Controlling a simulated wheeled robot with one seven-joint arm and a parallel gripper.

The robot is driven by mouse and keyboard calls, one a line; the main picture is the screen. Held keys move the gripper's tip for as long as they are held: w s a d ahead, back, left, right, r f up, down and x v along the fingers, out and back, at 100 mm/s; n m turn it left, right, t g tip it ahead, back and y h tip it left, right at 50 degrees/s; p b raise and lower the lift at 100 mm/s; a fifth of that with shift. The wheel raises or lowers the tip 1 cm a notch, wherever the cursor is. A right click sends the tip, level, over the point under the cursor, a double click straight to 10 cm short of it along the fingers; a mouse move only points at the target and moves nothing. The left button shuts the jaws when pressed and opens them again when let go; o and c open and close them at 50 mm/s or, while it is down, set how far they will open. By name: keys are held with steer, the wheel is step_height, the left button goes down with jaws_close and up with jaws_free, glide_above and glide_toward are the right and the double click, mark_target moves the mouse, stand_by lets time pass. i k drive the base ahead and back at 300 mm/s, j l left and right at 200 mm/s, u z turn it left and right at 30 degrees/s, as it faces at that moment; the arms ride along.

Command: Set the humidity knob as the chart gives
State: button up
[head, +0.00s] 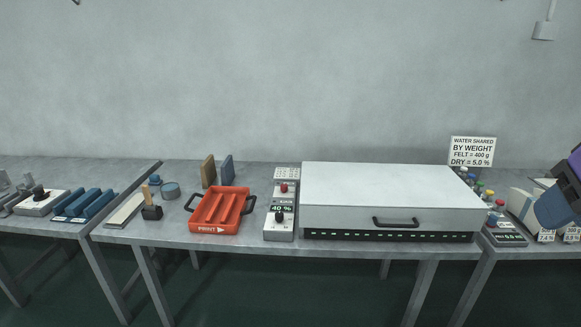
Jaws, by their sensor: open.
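A pale control box (270,229) stands on the middle table, left of the big white cabinet. It has a black knob (280,217) near its front, a display (281,208) reading 40 % and a red button (284,187) farther back. The knob's pointer is too small to read. A small card (287,173) with print stands behind the box; its text is too small to read. A larger sign (472,151) at the back right reads "WATER SHARED BY WEIGHT, FELT = 400 g, DRY = 5.0 %". Part of my arm shows at the right edge; my gripper is not in view.
A wide white cabinet (390,186) with a black handle fills the table to the right. An orange tray (217,226) marked PRINT sits left of the box. Another black knob (38,191) is on a white box at far left. A scale (506,238) is at right.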

mark_target(278, 215)
steer(key=i+j, duration=0.9)
steer(key=j, duration=0.2)
steer(key=i+j, duration=0.4)
steer(key=j, duration=0.15)
